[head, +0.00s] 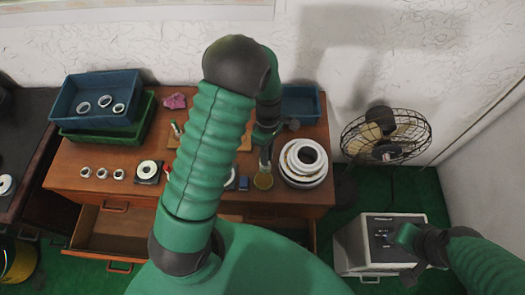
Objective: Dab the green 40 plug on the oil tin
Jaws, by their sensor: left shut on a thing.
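The oil tin (263,181) is a small round tin with a yellowish top, near the front right of the wooden bench. My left arm reaches across the bench, and my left gripper (265,164) points down just above the tin's back edge. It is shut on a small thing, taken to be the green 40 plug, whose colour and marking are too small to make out. I cannot tell whether it touches the oil. My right gripper (406,236) is at the lower right, over a white box, away from the bench; its jaws are unclear.
White stacked rings (304,163) stand close right of the tin, and a small blue block (244,184) lies left of it. Blue (65,103) and green (143,122) trays sit at the back left. A fan (386,136) and the white box (351,248) stand right of the bench (62,172).

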